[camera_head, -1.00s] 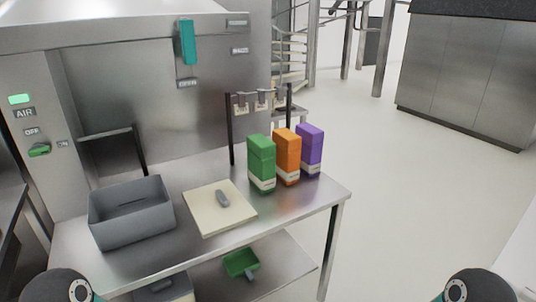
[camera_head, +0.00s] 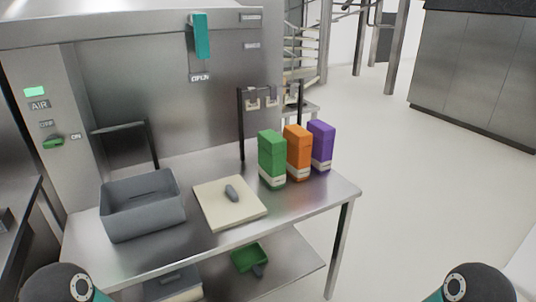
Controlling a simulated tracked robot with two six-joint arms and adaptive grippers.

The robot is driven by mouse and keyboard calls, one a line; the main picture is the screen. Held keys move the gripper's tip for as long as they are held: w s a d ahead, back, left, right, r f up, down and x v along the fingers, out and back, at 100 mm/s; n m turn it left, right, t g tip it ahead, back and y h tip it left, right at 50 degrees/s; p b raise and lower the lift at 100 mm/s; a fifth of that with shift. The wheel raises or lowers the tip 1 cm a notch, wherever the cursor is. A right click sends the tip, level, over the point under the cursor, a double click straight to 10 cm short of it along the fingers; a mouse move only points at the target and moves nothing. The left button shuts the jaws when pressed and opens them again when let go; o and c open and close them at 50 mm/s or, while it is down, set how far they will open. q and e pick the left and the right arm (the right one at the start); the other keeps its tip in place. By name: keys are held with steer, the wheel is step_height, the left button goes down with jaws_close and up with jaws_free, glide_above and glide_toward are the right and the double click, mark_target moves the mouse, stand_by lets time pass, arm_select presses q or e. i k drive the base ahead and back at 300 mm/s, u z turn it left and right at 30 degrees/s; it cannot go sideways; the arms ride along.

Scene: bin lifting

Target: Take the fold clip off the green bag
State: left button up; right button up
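The green bag (camera_head: 271,158) stands upright on the steel table, at the left end of a row of three bags. No separate fold clip can be made out on its top at this size. White clip-like pieces (camera_head: 262,98) hang on a dark rack behind the bags; I cannot tell what they are. Only rounded dark parts of my two arms show at the bottom left and bottom right corners. Neither gripper is in view.
An orange bag (camera_head: 297,153) and a purple bag (camera_head: 321,146) stand right of the green one. A cream board (camera_head: 215,208) with a grey object (camera_head: 231,193) and a grey bin (camera_head: 143,219) are to the left. A green scoop (camera_head: 248,258) lies on the lower shelf.

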mark_target(271, 169)
steer(key=z, duration=0.5)
steer(key=i, duration=0.2)
steer(key=u, duration=2.6)
steer(key=k, duration=0.75)
steer(key=z, duration=0.7)
steer(key=k, duration=0.45)
steer(key=z, duration=1)
steer(key=i, duration=1.35)
steer(key=u, duration=0.5)
